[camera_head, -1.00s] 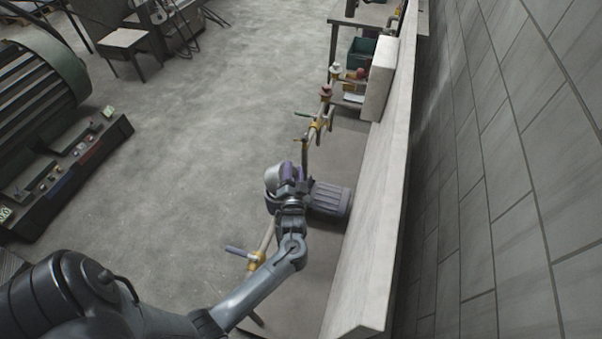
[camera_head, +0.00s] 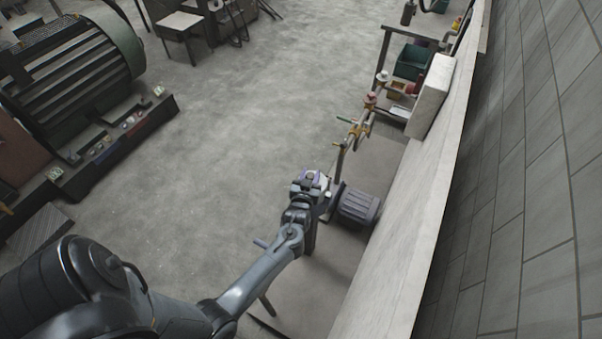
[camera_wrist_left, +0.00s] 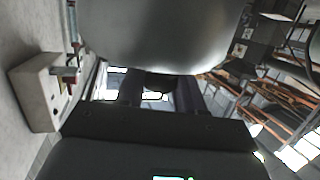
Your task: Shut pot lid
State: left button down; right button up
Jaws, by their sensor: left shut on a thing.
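The pot shows only in part, as a pale and purple rounded body (camera_head: 314,178) mostly hidden behind my left gripper (camera_head: 307,188). In the left wrist view, a large smooth grey rounded surface (camera_wrist_left: 160,32), probably the pot's lid, fills the top of the picture. My left gripper's two fingers (camera_wrist_left: 159,88) reach toward it and are shut on a small dark part (camera_wrist_left: 158,81) below it, which looks like a handle or knob. Whether the lid sits flush is hidden. My right gripper is not in view.
A ridged grey motor-like body (camera_head: 358,207) stands just right of the pot. Pipes with yellow fittings and valves (camera_head: 354,137) run beyond it. A long pale wall ledge (camera_head: 420,220) bounds the right side. Open concrete floor (camera_head: 215,130) lies to the left.

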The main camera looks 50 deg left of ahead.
pick_arm(q)
jog(key=shift+s+a+f, duration=0.1)
jog(key=shift+a+f, duration=0.05)
jog(key=shift+f, duration=0.05)
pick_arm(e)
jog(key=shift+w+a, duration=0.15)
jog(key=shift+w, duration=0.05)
pick_arm(q)
jog(key=shift+f, duration=0.1)
jog(key=c, duration=1)
grip_release()
jog(key=shift+o, duration=1.1)
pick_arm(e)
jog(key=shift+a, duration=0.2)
pick_arm(q)
jog(key=shift+r, duration=0.25)
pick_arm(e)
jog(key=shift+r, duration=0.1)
